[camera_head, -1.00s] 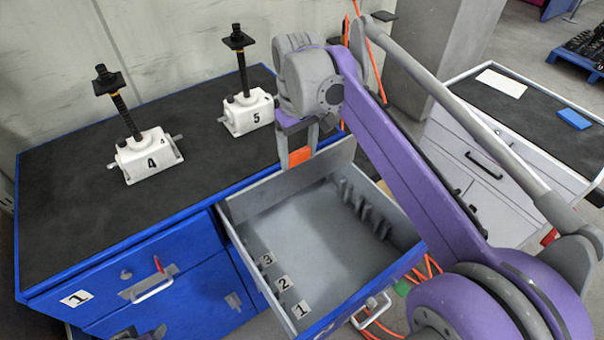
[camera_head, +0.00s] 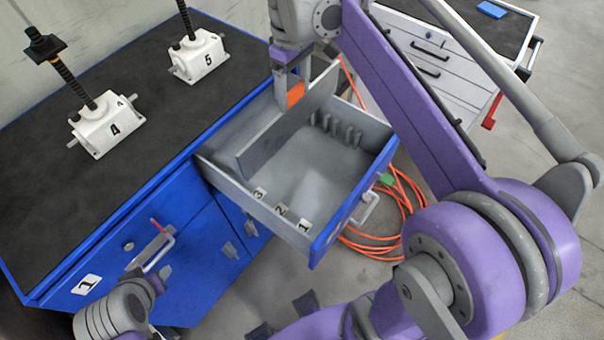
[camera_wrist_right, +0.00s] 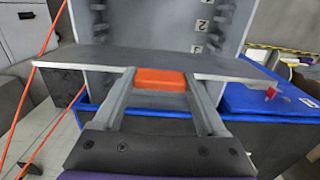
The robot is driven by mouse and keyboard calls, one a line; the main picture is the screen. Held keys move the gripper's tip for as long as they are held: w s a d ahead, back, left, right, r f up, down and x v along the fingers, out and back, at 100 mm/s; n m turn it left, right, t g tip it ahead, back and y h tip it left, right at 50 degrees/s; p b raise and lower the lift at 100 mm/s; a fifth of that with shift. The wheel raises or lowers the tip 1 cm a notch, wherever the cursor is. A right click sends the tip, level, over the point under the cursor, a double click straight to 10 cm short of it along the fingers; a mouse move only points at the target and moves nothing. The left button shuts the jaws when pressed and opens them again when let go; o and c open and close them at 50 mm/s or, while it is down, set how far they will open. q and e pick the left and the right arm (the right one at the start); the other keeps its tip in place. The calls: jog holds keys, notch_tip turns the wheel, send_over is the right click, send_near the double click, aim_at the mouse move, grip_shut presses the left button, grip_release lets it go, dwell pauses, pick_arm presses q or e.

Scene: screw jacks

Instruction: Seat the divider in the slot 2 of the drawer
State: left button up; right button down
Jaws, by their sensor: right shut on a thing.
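The divider (camera_head: 275,135) is a flat grey plate with an orange grip block (camera_head: 296,95). My right gripper (camera_head: 292,88) is shut on the block. The divider is upright across the open drawer (camera_head: 325,180), its near left end close to label 3 (camera_head: 259,193). Label 2 (camera_head: 281,210) marks slot 2, between labels 3 and 1. I cannot tell how high the divider's lower edge is. In the right wrist view, the fingers (camera_wrist_right: 160,95) flank the orange block and the divider (camera_wrist_right: 110,56) runs sideways. My left arm shows at lower left; its jaws are unclear.
The blue cabinet (camera_head: 80,270) has a black top with two white screw jacks, 4 (camera_head: 103,124) and 5 (camera_head: 199,56). Rib slots (camera_head: 338,130) line the drawer's far wall. An orange cable (camera_head: 405,215) lies on the floor. A white cabinet (camera_head: 445,75) stands at upper right.

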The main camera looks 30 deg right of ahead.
aim_at(296, 102)
jog(key=shift+s, duration=0.1)
jog(key=shift+d+f, duration=0.1)
jog(key=shift+f, duration=0.35)
notch_tip(296, 102, down, 17)
jog(key=b, duration=0.1)
jog(key=shift+f, duration=0.1)
jog(key=shift+f, duration=0.15)
grip_release()
notch_tip(296, 102, up, 12)
jog(key=shift+d+r+p, duration=0.1)
jog(key=shift+r+p, duration=0.1)
jog(key=shift+p, duration=0.1)
